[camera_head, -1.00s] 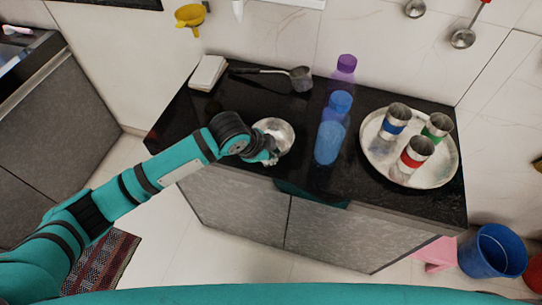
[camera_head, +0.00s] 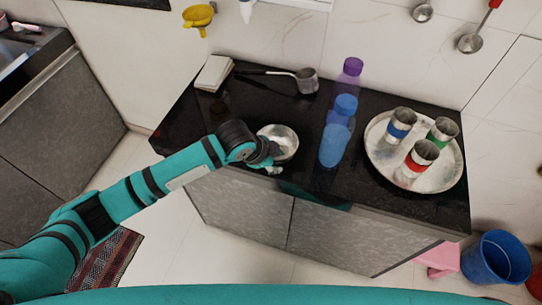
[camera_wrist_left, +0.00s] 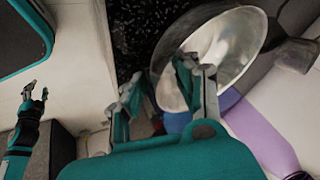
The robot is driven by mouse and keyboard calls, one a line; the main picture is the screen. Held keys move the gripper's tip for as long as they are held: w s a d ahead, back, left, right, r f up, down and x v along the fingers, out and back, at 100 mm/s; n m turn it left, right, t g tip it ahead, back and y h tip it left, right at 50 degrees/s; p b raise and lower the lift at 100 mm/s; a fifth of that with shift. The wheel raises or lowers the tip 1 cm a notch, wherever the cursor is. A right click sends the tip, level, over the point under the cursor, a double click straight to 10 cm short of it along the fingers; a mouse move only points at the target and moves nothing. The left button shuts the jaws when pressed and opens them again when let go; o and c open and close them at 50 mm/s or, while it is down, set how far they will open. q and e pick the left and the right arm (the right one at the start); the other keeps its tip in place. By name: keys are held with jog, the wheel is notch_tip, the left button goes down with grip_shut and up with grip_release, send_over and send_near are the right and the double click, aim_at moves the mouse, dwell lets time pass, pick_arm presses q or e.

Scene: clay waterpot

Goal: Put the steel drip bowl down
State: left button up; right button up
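The steel drip bowl (camera_head: 284,137) is at the front edge of the black counter, left of the bottles. It appears to rest on the counter, but its underside is hidden. My left gripper (camera_head: 274,160) is at the bowl's near side. In the left wrist view, the fingers of my left gripper (camera_wrist_left: 162,95) are spread apart. One finger overlaps the inside of the bowl (camera_wrist_left: 232,45) and the other is outside its rim. I cannot tell whether either touches it. My right gripper (camera_wrist_left: 36,94) shows small at the left of the wrist view, its fingers apart and empty.
A blue bottle (camera_head: 336,140) and a purple bottle (camera_head: 350,72) stand right of the bowl. A round steel tray (camera_head: 440,178) with three cups is farther right. A ladle (camera_head: 305,80) and a white stack (camera_head: 213,73) lie behind.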

pick_arm(q)
jog(key=v, duration=1.2)
dwell(2.7)
